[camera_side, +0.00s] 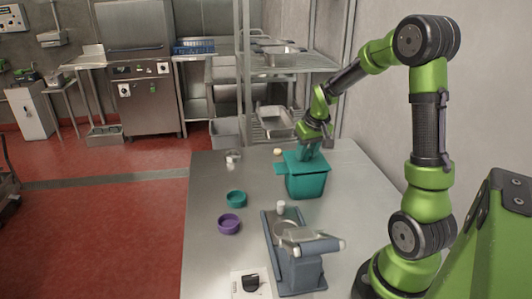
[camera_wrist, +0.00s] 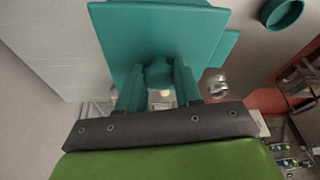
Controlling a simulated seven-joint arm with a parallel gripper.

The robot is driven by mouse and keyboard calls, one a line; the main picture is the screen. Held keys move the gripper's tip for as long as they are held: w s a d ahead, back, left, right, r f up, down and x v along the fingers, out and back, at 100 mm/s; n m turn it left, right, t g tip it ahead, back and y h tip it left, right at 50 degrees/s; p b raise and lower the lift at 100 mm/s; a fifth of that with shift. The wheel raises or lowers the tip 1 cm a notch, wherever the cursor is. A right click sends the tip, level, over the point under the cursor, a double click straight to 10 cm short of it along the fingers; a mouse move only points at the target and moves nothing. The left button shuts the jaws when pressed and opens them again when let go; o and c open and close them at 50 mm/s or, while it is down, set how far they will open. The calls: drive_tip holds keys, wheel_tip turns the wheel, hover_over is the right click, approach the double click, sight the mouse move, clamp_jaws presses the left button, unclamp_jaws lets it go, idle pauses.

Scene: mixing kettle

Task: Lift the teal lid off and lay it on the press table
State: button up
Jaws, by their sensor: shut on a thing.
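The teal kettle (camera_side: 307,186) is a square-sided tub near the back right of the metal table. The flat teal lid (camera_side: 314,160) lies level at its top; whether there is a gap below it I cannot tell. In the wrist view the lid (camera_wrist: 165,30) is a broad square plate with a round knob (camera_wrist: 159,74). My gripper (camera_side: 308,146) points down over the lid. In the wrist view my gripper (camera_wrist: 158,88) is shut on the knob, one finger on each side. The grey-blue press (camera_side: 292,254), with a flat metal bed, stands at the table's front.
A teal ring-shaped dish (camera_side: 236,198) and a purple one (camera_side: 229,223) sit left of the press. A small white cup (camera_side: 280,207) is by the press's back end. Small items lie at the back left. A white card (camera_side: 250,284) lies in front. Bare table (camera_side: 208,265) shows at the left.

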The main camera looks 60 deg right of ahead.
drive_tip(key=shift+r, duration=2.15)
drive_tip(key=w+a+f+n+y, duration=0.1)
drive_tip(key=w+a+f+n, duration=0.1)
drive_tip(key=w, duration=0.7)
drive_tip(key=w+a+f+n, duration=0.2)
drive_tip(key=w+a, duration=0.1)
drive_tip(key=w, duration=0.5)
drive_tip(key=shift+n, duration=0.3)
drive_tip(key=x, duration=0.5)
drive_tip(key=shift+s+a+f, duration=0.1)
drive_tip(key=shift+s+f, duration=0.25)
drive_tip(key=shift+f, duration=2.35)
drive_tip(key=shift+f, duration=0.1)
